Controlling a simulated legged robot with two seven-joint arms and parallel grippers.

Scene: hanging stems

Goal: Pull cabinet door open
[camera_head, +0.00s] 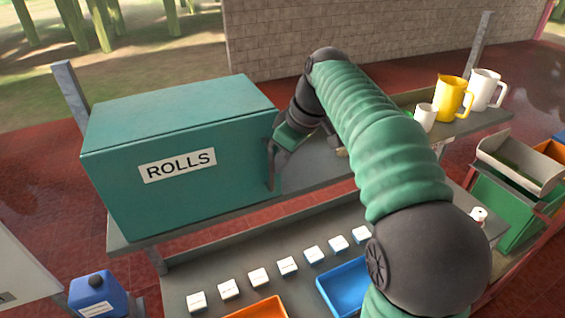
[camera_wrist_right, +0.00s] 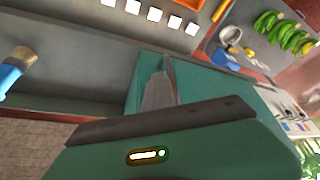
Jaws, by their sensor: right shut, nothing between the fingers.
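The cabinet (camera_head: 165,165) is a teal box with a white label reading "ROLLS" on its front. Its front door looks closed, flush with the box. My right gripper (camera_head: 272,165) is at the right edge of the door, its fingers shut with nothing between them. A thin dark upright piece shows at that edge; I cannot tell whether it is a door handle or a finger. In the right wrist view the gripper's grey fingertip (camera_wrist_right: 162,90) points at a teal surface, the cabinet (camera_wrist_right: 205,85). My left gripper is in neither view.
The cabinet stands on a grey shelf (camera_head: 310,178). A yellow pitcher (camera_head: 451,98) and white pitcher (camera_head: 486,90) stand at the right. Below are several white blocks (camera_head: 287,266), an orange tray (camera_head: 262,308) and a blue tray (camera_head: 343,285). A brick wall (camera_head: 400,38) rises behind.

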